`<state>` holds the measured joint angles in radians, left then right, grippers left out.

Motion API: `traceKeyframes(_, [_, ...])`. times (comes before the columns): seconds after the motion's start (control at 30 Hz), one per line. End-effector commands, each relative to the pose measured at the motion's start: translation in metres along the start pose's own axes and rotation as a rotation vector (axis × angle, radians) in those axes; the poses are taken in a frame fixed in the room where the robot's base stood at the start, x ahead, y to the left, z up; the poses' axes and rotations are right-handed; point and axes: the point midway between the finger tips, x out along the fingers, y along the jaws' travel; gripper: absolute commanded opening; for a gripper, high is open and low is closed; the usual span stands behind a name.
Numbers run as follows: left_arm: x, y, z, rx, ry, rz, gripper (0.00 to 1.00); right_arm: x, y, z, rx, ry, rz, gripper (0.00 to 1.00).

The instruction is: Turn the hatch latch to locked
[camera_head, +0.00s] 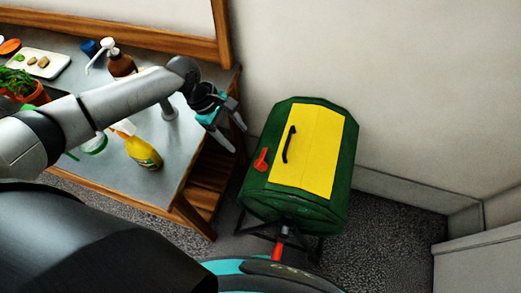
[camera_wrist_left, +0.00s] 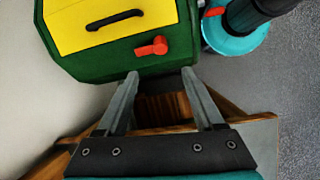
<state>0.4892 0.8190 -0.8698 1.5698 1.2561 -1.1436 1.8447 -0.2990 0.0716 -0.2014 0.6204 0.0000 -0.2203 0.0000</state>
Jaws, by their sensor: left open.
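The hatch is a yellow panel (camera_head: 317,149) with a black handle (camera_head: 289,144) on a green drum-shaped container (camera_head: 349,150). The red latch (camera_head: 261,159) sits on the green surface beside the yellow panel, at its left in the head view. The latch also shows in the left wrist view (camera_wrist_left: 152,46), beyond my fingertips. My left gripper (camera_head: 239,140) is open and empty, to the left of the container and apart from the latch. In the left wrist view its fingers (camera_wrist_left: 160,72) are spread, pointing toward the container's edge. My right gripper is not clearly seen.
A table (camera_head: 186,165) with wooden edges stands at the left, holding a yellow bottle (camera_head: 143,152), a brown pump bottle (camera_head: 121,64), a white board (camera_head: 38,62) and a potted plant (camera_head: 18,84). A wall rises behind the container. Carpet (camera_head: 385,235) is free at the right.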

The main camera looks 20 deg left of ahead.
Motion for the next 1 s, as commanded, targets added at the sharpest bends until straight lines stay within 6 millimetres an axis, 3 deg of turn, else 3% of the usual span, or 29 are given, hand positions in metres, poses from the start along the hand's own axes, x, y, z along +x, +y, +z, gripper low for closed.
traceKeyframes(0.17, [0.014, -0.002, 0.002, -0.012, -0.005, -0.009, 0.69, 0.003, 0.004, 0.001, -0.002, -0.001, 0.006, 0.0])
traceKeyframes(0.7, [0.124, -0.001, 0.001, -0.01, -0.003, -0.005, 0.69, 0.029, 0.008, 0.005, -0.003, -0.002, 0.011, 0.0])
traceKeyframes(1.0, [0.15, -0.001, 0.001, -0.01, -0.002, -0.003, 0.69, 0.037, 0.008, 0.006, -0.002, -0.003, 0.011, 0.0])
